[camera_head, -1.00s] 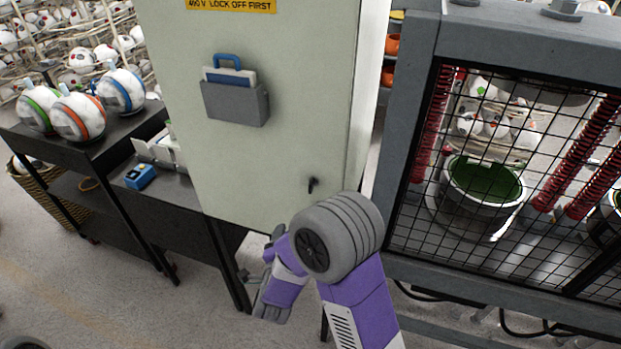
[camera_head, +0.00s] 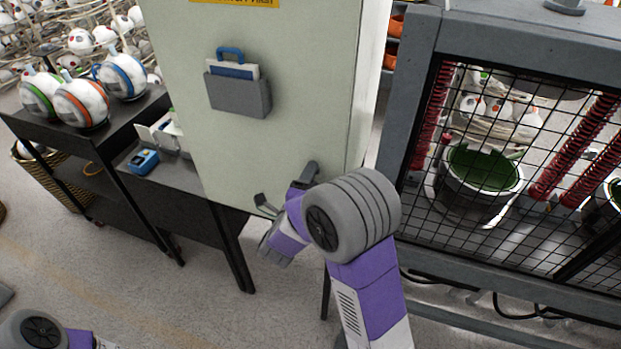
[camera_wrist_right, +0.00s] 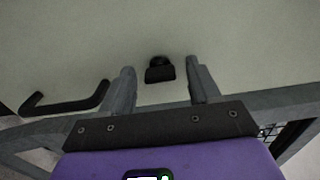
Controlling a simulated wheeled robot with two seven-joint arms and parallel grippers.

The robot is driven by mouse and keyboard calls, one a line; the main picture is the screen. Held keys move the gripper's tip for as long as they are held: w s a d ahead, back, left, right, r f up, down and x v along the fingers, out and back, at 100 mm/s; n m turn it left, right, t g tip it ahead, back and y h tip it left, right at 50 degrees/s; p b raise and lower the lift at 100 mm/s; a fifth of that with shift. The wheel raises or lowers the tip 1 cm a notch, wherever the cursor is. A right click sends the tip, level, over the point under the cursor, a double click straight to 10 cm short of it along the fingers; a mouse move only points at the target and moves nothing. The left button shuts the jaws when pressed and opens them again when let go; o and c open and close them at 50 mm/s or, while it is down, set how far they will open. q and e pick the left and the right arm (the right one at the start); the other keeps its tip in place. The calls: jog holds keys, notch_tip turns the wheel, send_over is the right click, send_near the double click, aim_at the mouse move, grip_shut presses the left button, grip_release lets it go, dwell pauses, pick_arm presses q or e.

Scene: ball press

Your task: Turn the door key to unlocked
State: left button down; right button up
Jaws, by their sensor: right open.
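The small black door key (camera_wrist_right: 160,70) stands out from the pale cabinet door (camera_head: 280,110). In the right wrist view it sits between my right gripper's two grey fingers (camera_wrist_right: 162,88), with a gap on each side. The fingers are open and I see no contact with the key. In the head view my right gripper (camera_head: 287,190) is at the lower part of the door, and I cannot make out the key there. My left gripper is out of view; only part of my left arm shows at the bottom left.
A black bar handle (camera_wrist_right: 65,103) is left of the fingers in the wrist view. A grey document holder (camera_head: 240,94) hangs on the door. A caged press (camera_head: 500,190) stands right. A dark bench (camera_head: 75,150) with several balls stands left.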

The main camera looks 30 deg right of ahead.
jog(key=c, duration=1)
jog(key=shift+c, duration=0.2)
jog(key=shift+n, duration=0.4)
jog(key=n+p, duration=0.5)
jog(key=n, duration=1.2)
